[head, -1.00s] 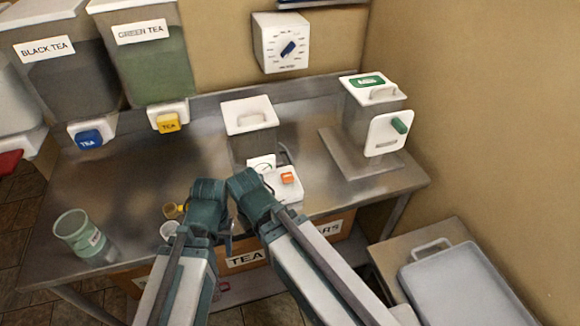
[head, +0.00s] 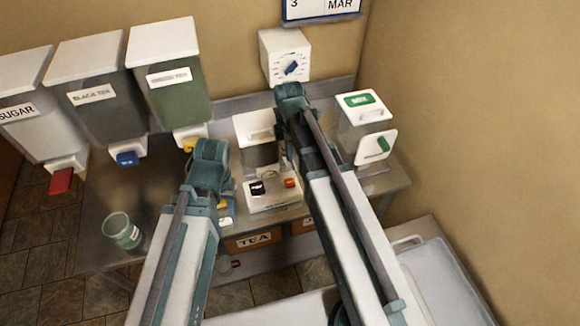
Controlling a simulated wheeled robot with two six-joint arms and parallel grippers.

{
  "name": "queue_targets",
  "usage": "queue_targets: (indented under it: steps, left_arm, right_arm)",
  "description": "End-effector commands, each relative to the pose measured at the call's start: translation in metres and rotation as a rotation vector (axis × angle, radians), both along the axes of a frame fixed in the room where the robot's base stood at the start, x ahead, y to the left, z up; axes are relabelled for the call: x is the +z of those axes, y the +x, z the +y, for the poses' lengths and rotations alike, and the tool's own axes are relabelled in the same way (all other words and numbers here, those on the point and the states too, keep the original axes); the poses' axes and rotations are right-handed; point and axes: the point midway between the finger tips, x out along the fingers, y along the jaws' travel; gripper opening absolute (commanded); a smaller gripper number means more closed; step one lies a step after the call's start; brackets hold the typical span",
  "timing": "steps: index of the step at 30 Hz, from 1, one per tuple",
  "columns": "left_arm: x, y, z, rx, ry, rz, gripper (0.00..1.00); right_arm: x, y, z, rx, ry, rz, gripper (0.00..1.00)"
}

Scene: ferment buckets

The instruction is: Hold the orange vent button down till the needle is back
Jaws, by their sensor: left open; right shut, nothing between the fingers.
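The orange vent button (head: 290,183) sits on the front right of a white base unit (head: 272,204).
A white dial box (head: 284,57) hangs on the wall just beyond my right gripper. Several lidded dispensers, including green tea (head: 170,90), line the left. A canister with a green label (head: 364,120) stands right. A greenish cup (head: 122,231) is at the table's left.

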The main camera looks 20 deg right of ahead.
Motion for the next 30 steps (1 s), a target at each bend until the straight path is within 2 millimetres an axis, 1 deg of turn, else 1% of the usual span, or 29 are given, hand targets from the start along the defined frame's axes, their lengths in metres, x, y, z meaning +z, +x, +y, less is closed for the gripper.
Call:
queue_targets:
  steps: [1, 2, 17, 23, 30]
  left_arm:
    - [0.006, 0.0, 0.0, 0.0, 0.0, 0.0, 0.5]
    - [0.006, 0.0, 0.0, 0.0, 0.0, 0.0, 0.5]
    - [0.002, 0.0, 0.0, 0.0, 0.0, 0.0, 0.5]
    - [-0.011, 0.0, 0.0, 0.001, 0.0, -0.001, 0.5]
    - [-0.041, 0.0, 0.0, -0.002, 0.001, -0.001, 0.5]
  right_arm:
    - [0.006, 0.003, -0.002, 0.016, 0.002, -0.001, 0.0]
    - [0.006, 0.003, -0.003, 0.025, 0.002, -0.001, 0.0]
    - [0.002, 0.003, -0.004, 0.036, 0.003, -0.002, 0.0]
    - [-0.011, 0.003, -0.004, 0.036, 0.003, -0.002, 0.0]
    - [-0.04, 0.003, -0.004, 0.035, 0.003, -0.002, 0.0]
